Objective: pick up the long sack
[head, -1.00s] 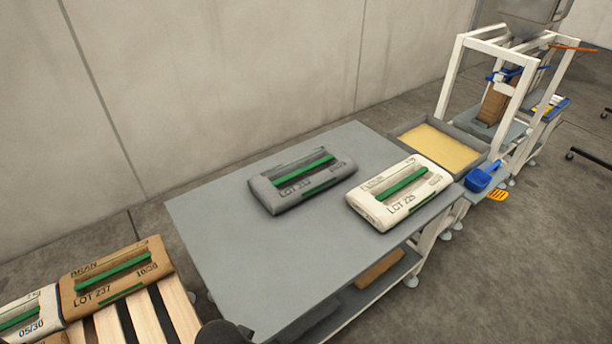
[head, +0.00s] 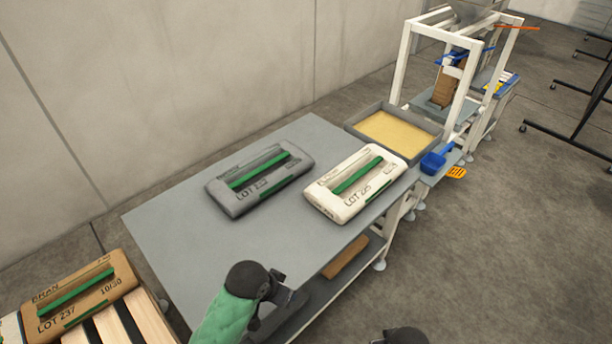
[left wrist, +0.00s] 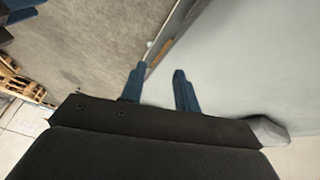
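A grey sack (head: 259,181) with a green stripe lies flat on the grey table (head: 180,232). A white sack (head: 355,184) with a green stripe lies to its right near the table's right edge. A brown sack (head: 81,294) lies on the pallet at lower left. My left arm is over the table's front edge, well short of both table sacks. In the left wrist view, my left gripper (left wrist: 160,71) has its two blue fingers apart with nothing between them.
A tray of yellow material (head: 399,133) stands beyond the white sack, with a blue scoop (head: 433,162) beside it. A white frame (head: 405,62) stands at the back right. The table's left part is clear. A wall runs behind.

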